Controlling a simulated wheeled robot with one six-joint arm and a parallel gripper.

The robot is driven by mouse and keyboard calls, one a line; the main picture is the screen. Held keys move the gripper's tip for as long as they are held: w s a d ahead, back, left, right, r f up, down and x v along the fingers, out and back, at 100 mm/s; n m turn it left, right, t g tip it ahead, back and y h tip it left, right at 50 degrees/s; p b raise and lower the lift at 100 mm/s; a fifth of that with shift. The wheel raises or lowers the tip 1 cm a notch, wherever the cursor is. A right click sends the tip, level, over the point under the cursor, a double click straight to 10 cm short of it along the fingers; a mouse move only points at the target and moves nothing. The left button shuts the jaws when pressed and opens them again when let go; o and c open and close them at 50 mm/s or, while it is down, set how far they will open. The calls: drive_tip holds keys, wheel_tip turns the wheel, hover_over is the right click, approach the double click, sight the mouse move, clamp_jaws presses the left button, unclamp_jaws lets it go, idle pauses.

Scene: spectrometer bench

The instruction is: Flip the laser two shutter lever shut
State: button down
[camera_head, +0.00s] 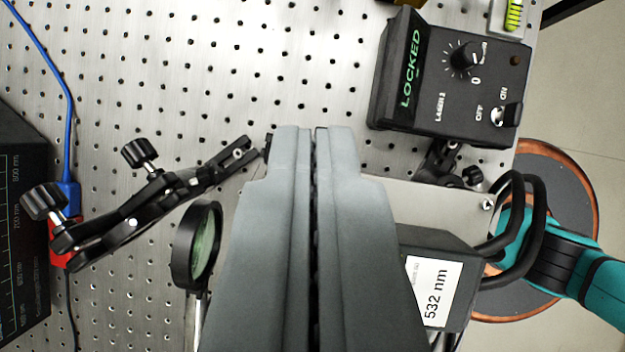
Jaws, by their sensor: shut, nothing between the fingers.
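My gripper (314,132) is shut and empty, its two long grey fingers side by side and pointing up the picture over the bench. The laser head labelled 532 nm (412,243) lies to the right of the fingers, partly hidden by them. I cannot clearly make out the shutter lever; a small dark piece (268,143) shows at the left edge of the fingertips, and I cannot tell whether it is the lever or touches them. The LASER 2 control box (450,95) stands above right of the fingertips, with a green LOCKED display, a knob and an OFF/ON switch.
Left of my fingers stand a round green-tinted lens (203,245) and a black optic mount with knobs (135,215). A blue cable (68,110) and a dark spectrum screen (22,235) are at far left. The perforated bench (230,65) is bare above the fingertips.

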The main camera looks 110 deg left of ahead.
drive_tip(key=d+v, duration=0.1)
drive_tip(key=v, duration=0.7)
drive_tip(key=shift+w+r, duration=0.2)
drive_tip(key=shift+r, duration=0.45)
